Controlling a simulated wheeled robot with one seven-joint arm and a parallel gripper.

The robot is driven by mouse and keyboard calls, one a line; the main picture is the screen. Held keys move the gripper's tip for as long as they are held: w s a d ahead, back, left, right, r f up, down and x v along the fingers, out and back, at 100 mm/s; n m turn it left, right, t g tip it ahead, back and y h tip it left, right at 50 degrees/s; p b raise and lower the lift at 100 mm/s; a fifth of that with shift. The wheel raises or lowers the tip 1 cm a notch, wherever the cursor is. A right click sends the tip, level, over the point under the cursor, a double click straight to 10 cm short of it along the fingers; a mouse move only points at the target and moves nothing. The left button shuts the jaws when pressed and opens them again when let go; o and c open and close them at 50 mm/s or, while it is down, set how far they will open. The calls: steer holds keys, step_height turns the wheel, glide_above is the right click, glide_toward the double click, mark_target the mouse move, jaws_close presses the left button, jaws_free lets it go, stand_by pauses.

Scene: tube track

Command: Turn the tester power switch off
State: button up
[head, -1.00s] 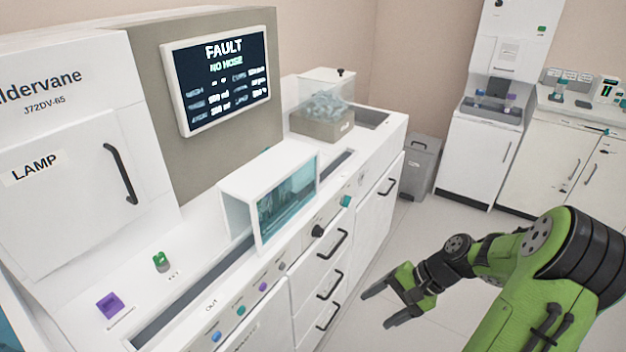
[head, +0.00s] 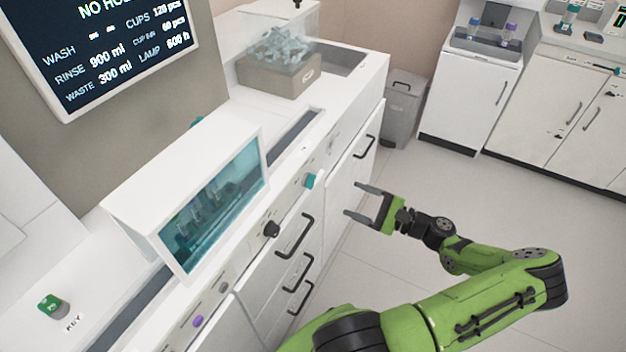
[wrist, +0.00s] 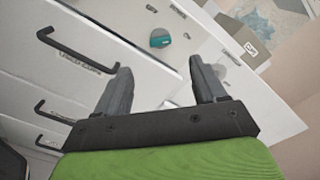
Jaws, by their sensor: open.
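The tester (head: 225,105) is a long white bench machine with a screen (head: 110,40). A green control (head: 52,306) sits on the top at the lower left, by a label that seems to read KEY. My gripper (head: 358,200) is open and empty, in front of the tester's right half. In the wrist view, my open fingers (wrist: 160,66) point towards the front panel, with the teal control (wrist: 159,39) beyond and between them.
Drawers with black handles (head: 296,236) line the front below the controls. A glass-fronted box (head: 215,205) and a bin of clear cups (head: 280,75) stand on top. A grey waste bin (head: 403,110) and white cabinets (head: 470,100) stand behind. The floor right of the tester is clear.

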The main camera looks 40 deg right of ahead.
mark_target(313, 183)
steer(key=b+x, duration=0.1)
steer(key=x, duration=1.1)
steer(key=shift+w+a+f, duration=0.1)
steer(key=shift+w, duration=0.2)
steer(key=c, duration=1.1)
steer(key=shift+o, duration=0.2)
steer(key=shift+b, duration=0.3)
